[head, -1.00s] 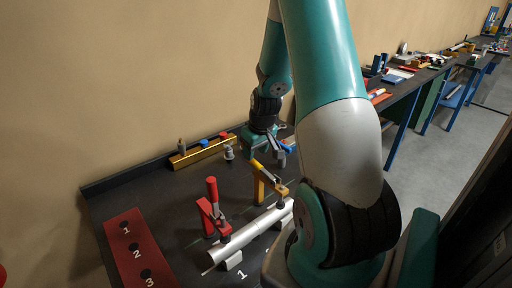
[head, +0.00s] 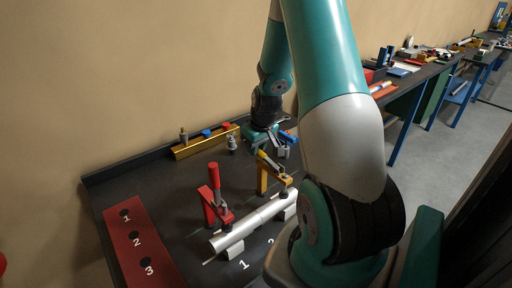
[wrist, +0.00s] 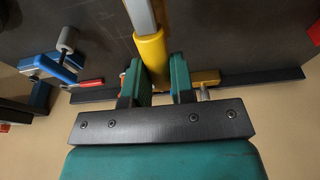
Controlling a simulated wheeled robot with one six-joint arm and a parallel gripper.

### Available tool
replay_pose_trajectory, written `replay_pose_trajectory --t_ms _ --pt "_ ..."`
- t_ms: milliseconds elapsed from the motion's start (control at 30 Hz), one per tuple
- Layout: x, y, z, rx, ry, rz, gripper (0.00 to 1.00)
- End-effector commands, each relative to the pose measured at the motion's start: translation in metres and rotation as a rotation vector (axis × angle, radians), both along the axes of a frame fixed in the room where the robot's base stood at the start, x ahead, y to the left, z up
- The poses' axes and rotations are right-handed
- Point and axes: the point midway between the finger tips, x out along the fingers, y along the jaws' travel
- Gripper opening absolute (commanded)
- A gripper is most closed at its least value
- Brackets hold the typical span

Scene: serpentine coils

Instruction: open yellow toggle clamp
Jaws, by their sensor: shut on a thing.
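The yellow toggle clamp (head: 263,180) stands on the dark bench, over the far part of a silver pipe (head: 240,225). Its lever slants up and to the left, ending in a yellow grip (head: 263,155). In the wrist view the yellow grip (wrist: 151,55) lies between my two teal fingers, with the grey lever bar (wrist: 139,15) running beyond it. My gripper (wrist: 160,68) is shut on this grip. In the head view my gripper (head: 264,144) is at the upper end of the lever; its fingertips are hard to make out there.
A red toggle clamp (head: 211,205) stands left of the yellow one on the same pipe. A gold block (head: 200,144) with coloured knobs lies along the back wall. A red plate (head: 137,258) numbered 1 to 3 is at the left. A blue part (wrist: 52,66) shows in the wrist view.

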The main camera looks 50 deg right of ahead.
Motion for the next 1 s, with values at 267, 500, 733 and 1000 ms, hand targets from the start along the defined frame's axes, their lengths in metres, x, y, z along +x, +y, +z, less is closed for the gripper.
replay_pose_trajectory --t_ms 267,500,733,1000 --pt "-0.003 0.000 0.017 -0.001 0.000 0.000 0.02" --pt "-0.007 0.001 0.028 -0.001 0.001 0.000 0.02" --pt "-0.011 0.002 0.035 -0.001 0.001 0.001 0.02" --pt "-0.019 0.004 0.048 0.000 0.003 0.000 0.02"
